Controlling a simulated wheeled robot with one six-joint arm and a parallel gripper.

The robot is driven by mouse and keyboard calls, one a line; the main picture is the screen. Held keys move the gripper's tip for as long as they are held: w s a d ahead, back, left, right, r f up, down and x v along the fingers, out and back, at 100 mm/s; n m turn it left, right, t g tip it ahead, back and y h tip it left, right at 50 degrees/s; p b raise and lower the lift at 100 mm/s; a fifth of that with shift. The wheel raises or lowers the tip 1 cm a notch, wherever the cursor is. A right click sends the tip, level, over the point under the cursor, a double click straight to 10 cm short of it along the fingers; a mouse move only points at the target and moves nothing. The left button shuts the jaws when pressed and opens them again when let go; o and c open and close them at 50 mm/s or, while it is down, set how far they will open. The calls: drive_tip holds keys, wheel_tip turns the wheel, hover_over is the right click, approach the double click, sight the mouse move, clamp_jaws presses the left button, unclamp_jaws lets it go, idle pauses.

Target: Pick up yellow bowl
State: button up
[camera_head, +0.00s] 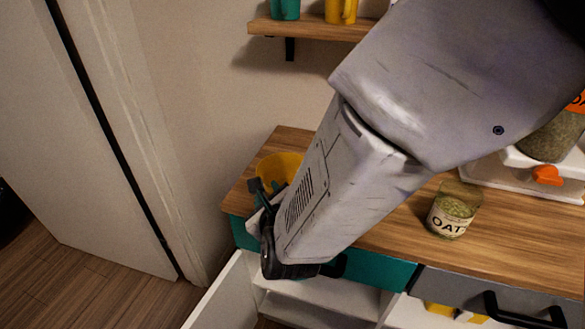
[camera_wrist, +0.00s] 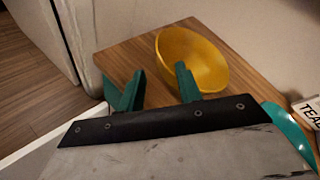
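The yellow bowl (camera_head: 280,167) sits at the left end of the wooden countertop, partly hidden by my arm in the head view. In the wrist view the yellow bowl (camera_wrist: 200,58) looks tilted toward the camera and stands near the wall. My gripper (camera_wrist: 157,88) has two teal fingers spread apart with nothing between them. The right finger overlaps the bowl's lower left rim in the picture; I cannot tell whether it touches. The left finger is left of the bowl, over the counter's edge. The fingertips are mostly hidden in the head view.
A glass oat jar (camera_head: 454,210) stands on the counter to the right. A white cabinet door (camera_head: 226,292) stands open below. A wall shelf (camera_head: 310,30) holds green and yellow cups.

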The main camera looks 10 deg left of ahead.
drive_tip(key=x, duration=0.7)
drive_tip(key=shift+w+a+r, duration=0.1)
drive_tip(key=shift+w+a, duration=0.2)
drive_tip(key=shift+a, duration=0.2)
clamp_jaws()
